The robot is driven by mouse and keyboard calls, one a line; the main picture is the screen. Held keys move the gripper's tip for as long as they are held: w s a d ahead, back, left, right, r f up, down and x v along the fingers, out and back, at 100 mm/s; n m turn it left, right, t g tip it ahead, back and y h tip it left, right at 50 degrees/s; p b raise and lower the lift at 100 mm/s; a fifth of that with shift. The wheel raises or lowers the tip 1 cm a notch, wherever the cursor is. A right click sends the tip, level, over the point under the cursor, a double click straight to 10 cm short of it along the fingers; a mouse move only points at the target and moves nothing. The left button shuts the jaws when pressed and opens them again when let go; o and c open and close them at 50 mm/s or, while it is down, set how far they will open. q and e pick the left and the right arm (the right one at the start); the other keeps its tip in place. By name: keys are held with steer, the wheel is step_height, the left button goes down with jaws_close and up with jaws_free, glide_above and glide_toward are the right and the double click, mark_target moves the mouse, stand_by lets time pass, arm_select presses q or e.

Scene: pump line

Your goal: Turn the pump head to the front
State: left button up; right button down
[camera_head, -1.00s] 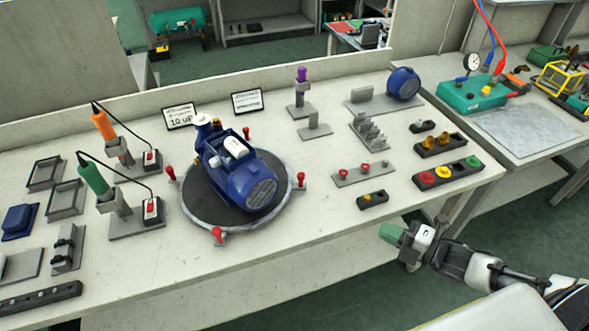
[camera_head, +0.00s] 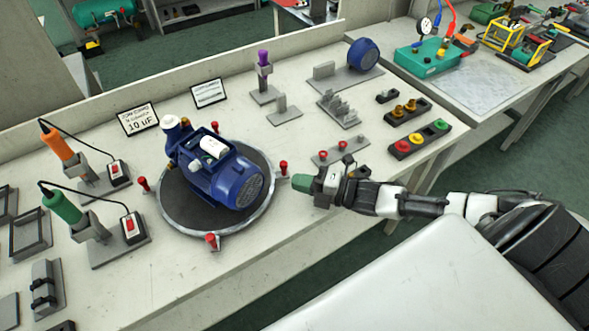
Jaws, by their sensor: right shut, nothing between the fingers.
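The blue pump (camera_head: 213,170) lies on a round dark turntable (camera_head: 190,208) with a grey rim and several red knobs around its edge. Its ribbed round end (camera_head: 240,190) faces the lower right, and its white-capped end (camera_head: 171,123) points to the upper left. My right gripper (camera_head: 301,183), with green fingertips, is shut and empty. It is just right of the turntable, close to the right red knob (camera_head: 283,167), with a small gap in the picture. My left gripper is not in view.
Orange (camera_head: 57,146) and green (camera_head: 60,208) tools stand in holders at the left. A plate with red knobs (camera_head: 340,150) lies behind my right gripper. Two label signs stand behind the turntable. The bench front between turntable and edge is clear.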

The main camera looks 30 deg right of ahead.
mark_target(285, 168)
steer(key=shift+w+d, duration=0.2)
steer(key=shift+w, duration=1)
steer(key=shift+w+f, duration=0.1)
steer(key=shift+w, duration=0.5)
steer(key=shift+w+d+f+b, duration=0.15)
steer(key=shift+w+d+b, duration=0.1)
steer(key=shift+w+b, duration=0.15)
steer(key=shift+w+d+b, duration=0.4)
steer(key=shift+w+b, duration=0.25)
steer(key=shift+w, duration=0.2)
steer(key=shift+w+d, duration=0.1)
steer(key=shift+w, duration=0.05)
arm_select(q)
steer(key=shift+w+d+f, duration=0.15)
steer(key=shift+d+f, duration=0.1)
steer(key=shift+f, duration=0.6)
arm_select(e)
steer(key=shift+r, duration=0.2)
